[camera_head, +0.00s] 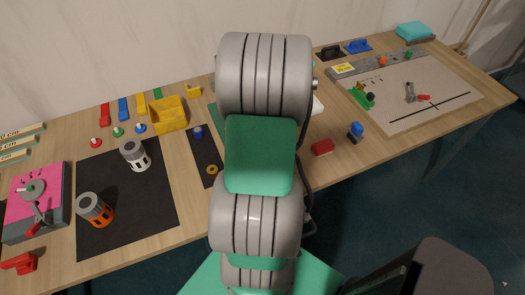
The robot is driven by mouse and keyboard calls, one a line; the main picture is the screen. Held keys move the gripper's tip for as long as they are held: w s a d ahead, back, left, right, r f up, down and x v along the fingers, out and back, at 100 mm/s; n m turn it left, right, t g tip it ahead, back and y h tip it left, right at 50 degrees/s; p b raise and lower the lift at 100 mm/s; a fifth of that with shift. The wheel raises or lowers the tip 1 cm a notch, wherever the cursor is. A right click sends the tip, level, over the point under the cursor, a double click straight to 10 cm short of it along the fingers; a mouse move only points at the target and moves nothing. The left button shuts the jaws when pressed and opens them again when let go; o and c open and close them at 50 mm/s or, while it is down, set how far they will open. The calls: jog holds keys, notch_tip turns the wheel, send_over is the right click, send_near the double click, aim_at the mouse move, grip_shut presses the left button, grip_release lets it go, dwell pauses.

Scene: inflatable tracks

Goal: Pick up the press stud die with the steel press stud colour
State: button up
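Two upright grey cylindrical tools stand on the black mat (160,205) at the left. The nearer-left tool (95,208) has an orange lower part. The other tool (135,155) has a white or pale lower part and stands farther back. They may be the press stud dies, but I cannot tell for sure, and no steel-coloured stud is clear at this size. My arm rises through the middle of the view and hides part of the table. My gripper is not visible.
A pink-topped device (38,195) stands at the left edge, with a red clamp (20,263) in front. A yellow bin (169,114) is behind the mat. A smaller dark mat (204,170) holds a blue piece and a brass ring. A pale board (415,95) is at right.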

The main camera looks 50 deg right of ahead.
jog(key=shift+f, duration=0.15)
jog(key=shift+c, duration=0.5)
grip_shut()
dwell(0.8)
